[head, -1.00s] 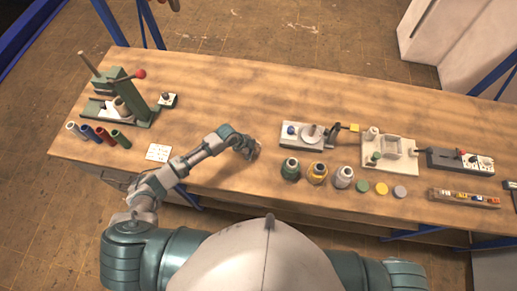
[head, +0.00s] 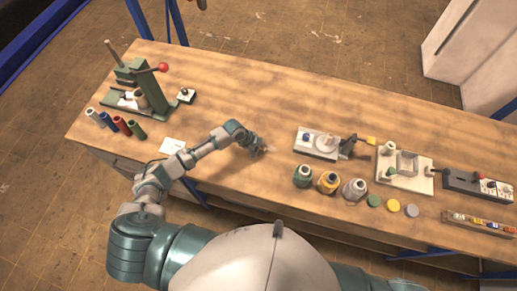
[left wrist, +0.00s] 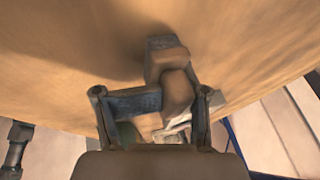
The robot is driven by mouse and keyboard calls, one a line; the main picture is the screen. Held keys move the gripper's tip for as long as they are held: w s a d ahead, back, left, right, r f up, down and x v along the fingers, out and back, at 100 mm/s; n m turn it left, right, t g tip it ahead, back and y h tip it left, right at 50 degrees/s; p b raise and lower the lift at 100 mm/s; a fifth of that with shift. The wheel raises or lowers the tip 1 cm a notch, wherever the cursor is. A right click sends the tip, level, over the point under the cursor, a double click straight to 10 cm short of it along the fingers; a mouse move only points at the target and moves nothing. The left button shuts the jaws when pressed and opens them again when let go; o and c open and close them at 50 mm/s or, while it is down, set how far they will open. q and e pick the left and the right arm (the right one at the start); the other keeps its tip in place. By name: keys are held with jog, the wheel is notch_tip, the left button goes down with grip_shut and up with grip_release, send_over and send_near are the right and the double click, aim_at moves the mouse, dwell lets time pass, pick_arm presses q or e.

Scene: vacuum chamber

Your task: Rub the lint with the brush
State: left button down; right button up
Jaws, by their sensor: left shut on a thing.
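My left gripper (head: 261,147) is low over the middle of the wooden bench, left of the round-dial device. In the left wrist view my left gripper (left wrist: 152,100) is shut on a tan, blocky thing, most likely the brush (left wrist: 176,90). The fingers hide much of it, so its bristles cannot be made out. A small pale patch, perhaps the lint (head: 271,149), shows just right of the fingertips in the head view. Whether the brush touches it cannot be told. My right gripper is not in view.
The bench (head: 235,90) is clear behind my left gripper. Three jars (head: 328,182) stand to its right, before a round-dial device (head: 317,143) and a pale fixture (head: 405,168).

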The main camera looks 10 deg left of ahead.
aim_at(275, 150)
pick_arm(q)
jog(key=d, duration=0.3)
jog(key=shift+s+d+f+p, duration=0.1)
jog(key=shift+s+p, duration=0.1)
jog(key=shift+p, duration=0.1)
jog(key=shift+d+r, duration=0.2)
jog(key=shift+d, duration=1.8)
jog(key=shift+d+f, duration=0.15)
jog(key=shift+d, duration=1.8)
jog(key=shift+w+f+b, duration=0.1)
jog(key=shift+w+b, duration=0.25)
jog(key=shift+w, duration=0.3)
jog(key=shift+w+a+p, duration=0.1)
jog(key=shift+a+p, duration=0.2)
jog(key=shift+a, duration=2.4)
jog(key=shift+w+a+p, duration=0.15)
jog(key=shift+a+p, duration=0.2)
jog(key=shift+a, duration=2.65)
jog(key=shift+r, duration=0.2)
